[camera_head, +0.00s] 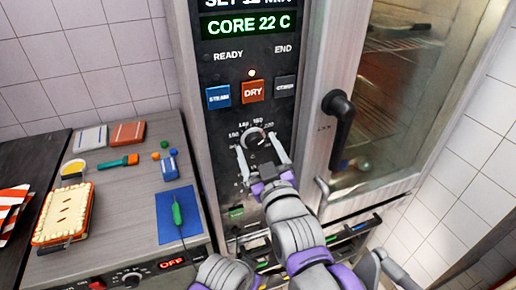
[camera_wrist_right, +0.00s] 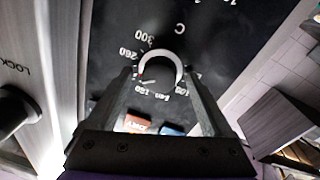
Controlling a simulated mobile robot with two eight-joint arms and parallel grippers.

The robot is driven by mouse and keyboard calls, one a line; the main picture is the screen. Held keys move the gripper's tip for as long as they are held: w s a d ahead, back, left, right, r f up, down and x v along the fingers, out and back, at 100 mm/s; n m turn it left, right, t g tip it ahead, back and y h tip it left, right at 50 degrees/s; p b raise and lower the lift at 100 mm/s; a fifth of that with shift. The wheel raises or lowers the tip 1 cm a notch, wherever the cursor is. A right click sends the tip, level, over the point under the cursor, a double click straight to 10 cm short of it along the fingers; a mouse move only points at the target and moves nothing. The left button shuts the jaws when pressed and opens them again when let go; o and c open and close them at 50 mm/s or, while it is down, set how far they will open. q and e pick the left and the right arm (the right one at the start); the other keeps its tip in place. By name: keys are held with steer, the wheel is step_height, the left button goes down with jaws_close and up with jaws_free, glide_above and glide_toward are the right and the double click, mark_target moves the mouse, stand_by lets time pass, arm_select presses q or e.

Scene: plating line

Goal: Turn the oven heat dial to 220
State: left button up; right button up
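The oven heat dial (camera_head: 253,138) is a round knob with a pale rim on the oven's dark panel, below the lit DRY button. Printed numbers ring it. In the right wrist view the dial (camera_wrist_right: 160,68) appears upside down, with 300 and 260 legible beside it; I cannot tell its exact setting. My right gripper (camera_head: 257,146) is at the dial with its fingers spread, one on each side. In the right wrist view the fingers (camera_wrist_right: 160,80) flank the knob with slight apparent gaps; contact is not clear.
The oven door handle (camera_head: 341,115) stands out right of the panel. The display (camera_head: 247,24) reads CORE 22 C. Left, a counter (camera_head: 135,208) holds a pie (camera_head: 64,212), a blue mat (camera_head: 178,229) with a green-handled tool, and small items.

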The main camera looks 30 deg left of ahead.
steer(key=v, duration=1)
steer(key=shift+s+d, duration=0.25)
steer(key=shift+d, duration=0.05)
